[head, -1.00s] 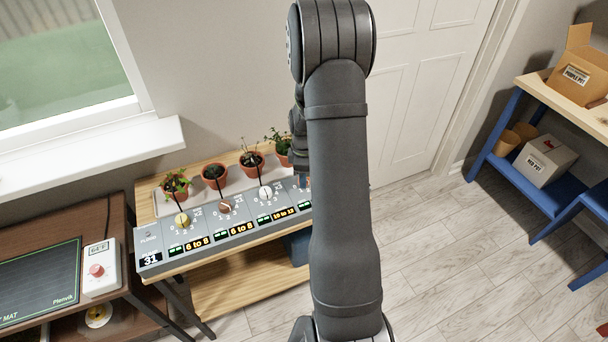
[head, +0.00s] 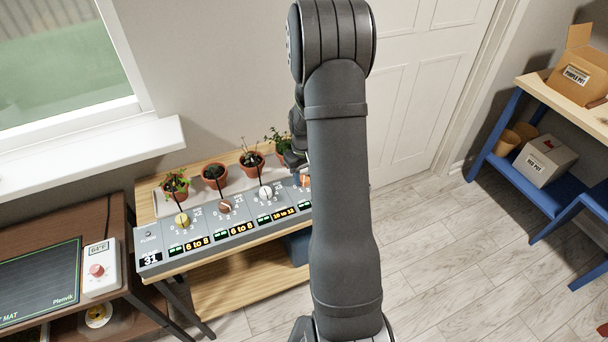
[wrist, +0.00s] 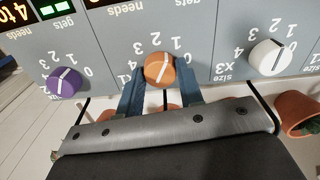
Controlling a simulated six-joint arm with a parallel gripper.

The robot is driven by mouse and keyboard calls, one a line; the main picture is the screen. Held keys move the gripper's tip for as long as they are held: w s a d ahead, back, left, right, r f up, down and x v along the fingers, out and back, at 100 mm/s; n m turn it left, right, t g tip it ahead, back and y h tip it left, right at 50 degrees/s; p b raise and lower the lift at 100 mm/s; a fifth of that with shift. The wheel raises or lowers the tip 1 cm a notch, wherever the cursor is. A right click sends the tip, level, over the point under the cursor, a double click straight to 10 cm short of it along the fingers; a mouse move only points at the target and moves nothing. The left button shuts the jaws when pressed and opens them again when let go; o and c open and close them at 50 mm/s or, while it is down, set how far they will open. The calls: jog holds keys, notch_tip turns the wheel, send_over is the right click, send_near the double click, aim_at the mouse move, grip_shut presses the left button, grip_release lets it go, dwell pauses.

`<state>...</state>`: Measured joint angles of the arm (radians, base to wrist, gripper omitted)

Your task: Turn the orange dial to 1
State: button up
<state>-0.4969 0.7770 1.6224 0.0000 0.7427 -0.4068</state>
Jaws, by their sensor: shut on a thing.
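The orange dial (wrist: 159,69) sits on the grey panel in the middle of the wrist view, with printed numbers around it. My gripper (wrist: 158,76) has one blue finger on each side of the dial and is shut on it. The dial's white line shows, running nearly up and down in the picture, but I cannot tell surely which number it points at. In the head view, a small part of the orange dial (head: 305,181) shows beside my arm, which hides most of my gripper.
A white dial (wrist: 270,57) and a purple dial (wrist: 65,82) flank the orange one. Further along the panel (head: 150,265) are brown (head: 225,207) and yellow (head: 182,220) dials. Potted plants (head: 252,161) stand close behind the dials. Open floor lies right.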

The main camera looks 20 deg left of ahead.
jog(key=shift+m, duration=1.1)
jog(key=o, duration=1)
notch_tip(320, 180, up, 18)
jog(key=shift+f, duration=0.25)
notch_tip(320, 180, down, 18)
jog(key=shift+r, duration=0.25)
